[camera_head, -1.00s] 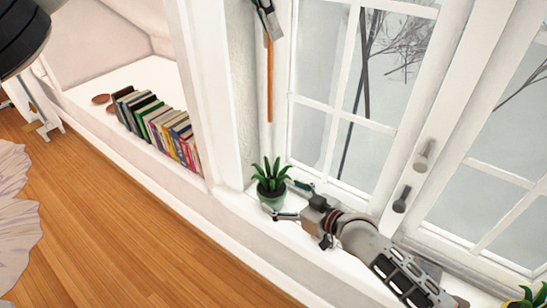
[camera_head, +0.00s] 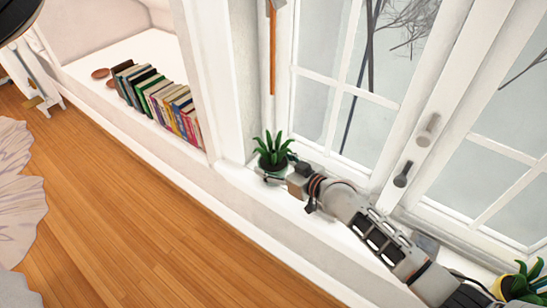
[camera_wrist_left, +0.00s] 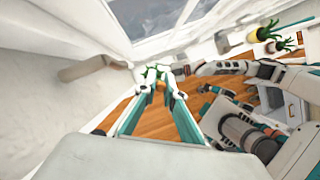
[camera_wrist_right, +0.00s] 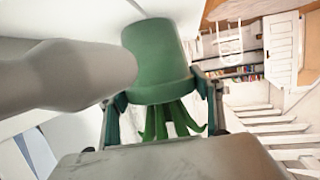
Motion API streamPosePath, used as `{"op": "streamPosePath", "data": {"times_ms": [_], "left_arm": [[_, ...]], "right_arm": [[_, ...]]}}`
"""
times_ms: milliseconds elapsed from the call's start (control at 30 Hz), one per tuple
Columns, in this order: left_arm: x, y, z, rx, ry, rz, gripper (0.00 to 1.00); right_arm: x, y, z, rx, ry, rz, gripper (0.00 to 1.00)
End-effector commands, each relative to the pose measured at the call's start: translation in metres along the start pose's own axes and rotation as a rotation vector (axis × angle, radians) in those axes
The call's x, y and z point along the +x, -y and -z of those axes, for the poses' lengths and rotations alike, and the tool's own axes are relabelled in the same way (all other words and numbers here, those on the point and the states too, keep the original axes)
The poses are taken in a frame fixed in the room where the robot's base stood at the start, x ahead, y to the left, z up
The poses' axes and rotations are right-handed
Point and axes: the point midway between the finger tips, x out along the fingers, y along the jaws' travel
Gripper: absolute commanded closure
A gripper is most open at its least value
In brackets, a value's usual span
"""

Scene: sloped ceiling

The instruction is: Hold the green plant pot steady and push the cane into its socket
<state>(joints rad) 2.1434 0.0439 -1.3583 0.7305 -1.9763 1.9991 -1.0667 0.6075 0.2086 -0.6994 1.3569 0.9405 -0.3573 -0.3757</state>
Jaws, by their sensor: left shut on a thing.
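The green plant pot (camera_head: 268,172) with a leafy plant stands on the white window sill. In the right wrist view the pot (camera_wrist_right: 158,65) lies between the two fingers of my right gripper (camera_wrist_right: 160,98). Those fingers are spread around it near the rim; contact is unclear. In the head view my right gripper (camera_head: 276,177) reaches the pot from the right. My left gripper (camera_head: 277,4), partly cut off by the top edge, is shut on the orange cane (camera_head: 273,55). The cane hangs upright above the pot, its lower end clear of the leaves. The socket is not visible.
The window with its two grey handles (camera_head: 428,128) stands close behind my right arm. A yellow pot (camera_head: 500,288) with a plant is at the bottom right. A row of books (camera_head: 155,100) stands in the alcove at left. The floor is open.

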Motion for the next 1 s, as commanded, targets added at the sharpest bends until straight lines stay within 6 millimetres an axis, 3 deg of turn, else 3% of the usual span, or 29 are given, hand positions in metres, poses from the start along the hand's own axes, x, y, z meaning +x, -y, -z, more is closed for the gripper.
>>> {"op": "streamPosePath", "data": {"times_ms": [467,1000], "left_arm": [[0.009,-0.002,0.004,-0.035,0.0,-0.014,1.0],[0.101,-0.005,0.042,-0.478,0.009,-0.201,1.0]], "right_arm": [[0.0,-0.001,-0.001,-0.001,0.001,-0.001,0.77],[0.0,-0.001,-0.001,-0.001,0.001,-0.001,0.77]]}}
